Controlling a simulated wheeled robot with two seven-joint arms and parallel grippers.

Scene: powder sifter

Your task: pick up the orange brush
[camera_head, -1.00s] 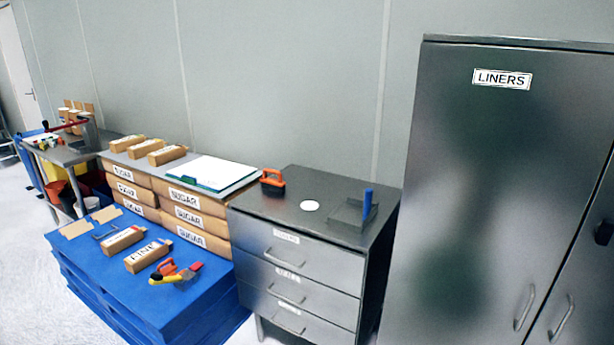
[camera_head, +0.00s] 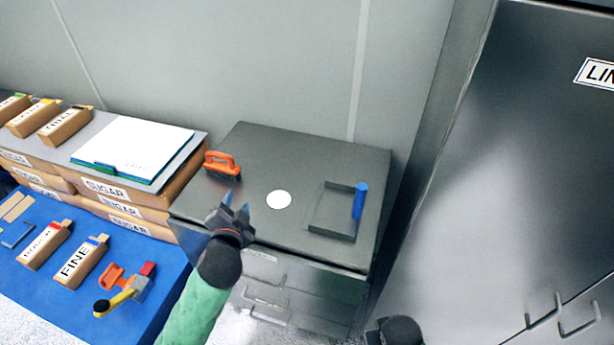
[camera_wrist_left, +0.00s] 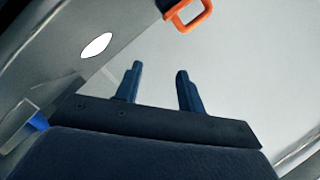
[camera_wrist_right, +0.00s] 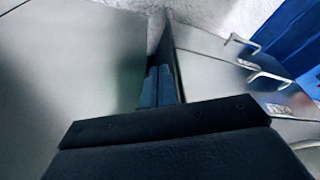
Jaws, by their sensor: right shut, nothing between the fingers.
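The orange brush (camera_head: 221,164), with an orange handle and dark bristles, stands on the left part of the grey drawer cabinet top (camera_head: 290,160). Its orange handle also shows at the top of the left wrist view (camera_wrist_left: 188,14). My left gripper (camera_head: 236,207) is open and empty over the cabinet's front edge, nearer to me than the brush and apart from it. Its two blue fingers show spread in the left wrist view (camera_wrist_left: 158,88). My right gripper is shut and empty in the right wrist view (camera_wrist_right: 158,86), low before the cabinet drawers. Only a dark part of that arm shows in the head view.
A white disc (camera_head: 278,199) and a grey tray (camera_head: 331,225) with a blue handle (camera_head: 360,200) are on the cabinet top. Left are sugar boxes (camera_head: 105,190) with a clipboard (camera_head: 132,150). A tall liners cabinet (camera_head: 510,170) stands right.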

